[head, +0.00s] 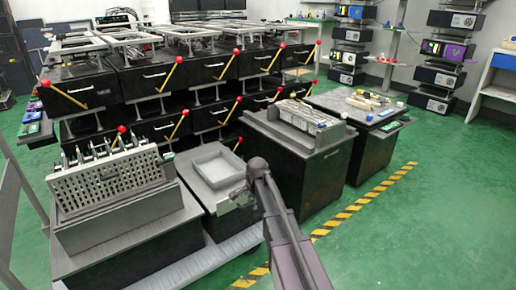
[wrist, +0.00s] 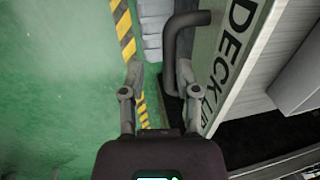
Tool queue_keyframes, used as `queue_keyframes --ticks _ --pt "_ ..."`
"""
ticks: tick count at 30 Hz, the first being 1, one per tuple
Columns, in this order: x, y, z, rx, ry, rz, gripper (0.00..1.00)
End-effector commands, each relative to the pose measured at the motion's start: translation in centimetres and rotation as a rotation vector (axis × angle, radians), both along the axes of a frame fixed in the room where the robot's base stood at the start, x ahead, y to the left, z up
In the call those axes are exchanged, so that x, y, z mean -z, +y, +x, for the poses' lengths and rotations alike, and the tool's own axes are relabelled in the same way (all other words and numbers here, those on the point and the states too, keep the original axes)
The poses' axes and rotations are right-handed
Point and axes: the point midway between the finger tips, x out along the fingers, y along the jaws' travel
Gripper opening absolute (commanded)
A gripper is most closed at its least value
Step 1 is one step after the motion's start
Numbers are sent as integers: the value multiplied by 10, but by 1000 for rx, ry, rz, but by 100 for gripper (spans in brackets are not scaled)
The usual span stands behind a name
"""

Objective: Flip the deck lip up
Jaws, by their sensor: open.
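In the wrist view, a pale panel edge labelled "DECK LIP" (wrist: 226,65) runs down the right of centre. A dark bent bar handle (wrist: 172,60) stands beside it, its top end turned toward the panel. My gripper (wrist: 160,74) is open, with one finger on each side of the bar's lower part as seen here. The bar looks nearer the right finger; I cannot tell whether they touch. The handle cannot be made out there.
A perforated grey box (head: 105,185) on a cabinet stands to the left. A dark cabinet (head: 300,165) stands close on the right of my arm. Black units with red-knobbed yellow levers (head: 170,75) fill the back. Green floor with a yellow-black stripe (head: 365,203) is open at right.

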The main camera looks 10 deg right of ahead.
Motion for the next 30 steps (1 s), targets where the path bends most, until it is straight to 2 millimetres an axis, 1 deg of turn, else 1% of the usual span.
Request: queue_keyframes --ticks 1,30 --pt "-11 -1 -3 0 5 -2 31" --pt "-89 -6 -16 -2 5 -1 31"
